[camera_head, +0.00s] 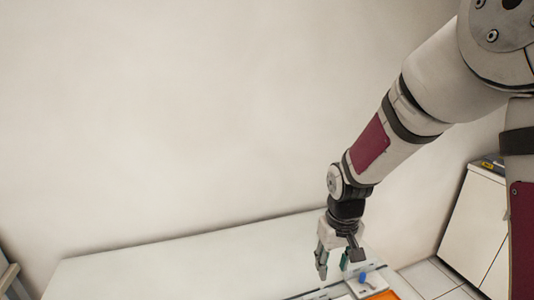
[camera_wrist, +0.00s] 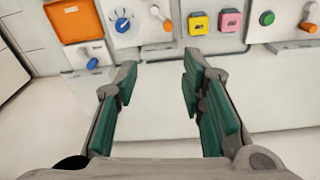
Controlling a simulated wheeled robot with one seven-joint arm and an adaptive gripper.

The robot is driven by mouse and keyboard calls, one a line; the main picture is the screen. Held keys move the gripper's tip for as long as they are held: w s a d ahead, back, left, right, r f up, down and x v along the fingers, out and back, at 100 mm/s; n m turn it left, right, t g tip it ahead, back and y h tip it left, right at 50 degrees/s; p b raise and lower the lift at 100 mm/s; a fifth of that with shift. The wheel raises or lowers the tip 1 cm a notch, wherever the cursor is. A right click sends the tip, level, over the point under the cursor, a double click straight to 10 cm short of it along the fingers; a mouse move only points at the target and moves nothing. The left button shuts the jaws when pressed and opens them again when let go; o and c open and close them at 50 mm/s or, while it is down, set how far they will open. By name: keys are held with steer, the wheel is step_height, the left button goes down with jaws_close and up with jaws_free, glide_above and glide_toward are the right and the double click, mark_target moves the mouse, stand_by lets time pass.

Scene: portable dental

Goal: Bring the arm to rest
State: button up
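My gripper (camera_head: 338,262) hangs from my arm with its fingers pointing down, at the table's right part in the head view. In the wrist view my gripper (camera_wrist: 160,82) is open, with a wide gap between its green-padded fingers. Nothing is between the fingers, only the pale surface beyond them. In the head view the lower fingers partly overlap the tabletop, so their exact height above it cannot be told.
A white table (camera_head: 180,265) runs along the wall, mostly bare at left. Panels with an orange tray (camera_wrist: 75,18), a blue knob (camera_wrist: 122,23), a yellow block (camera_wrist: 198,24), a pink block (camera_wrist: 229,20) and a green knob (camera_wrist: 266,18) lie beyond the fingers. A cabinet (camera_head: 475,215) stands right.

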steer(key=s+d+r+m+t, duration=0.1)
steer(key=s+r, duration=0.3)
steer(key=r, duration=0.3)
steer(key=s+d+r+t, duration=0.1)
steer(key=s+r, duration=0.3)
steer(key=r, duration=0.3)
steer(key=s+r+t, duration=0.1)
steer(key=s+r, duration=0.2)
steer(key=s, duration=0.3)
steer(key=s+d+r+m+t, duration=0.1)
steer(key=s+r, duration=0.2)
steer(key=s, duration=0.3)
steer(key=shift+s+r, duration=0.3)
steer(key=shift+s, duration=0.05)
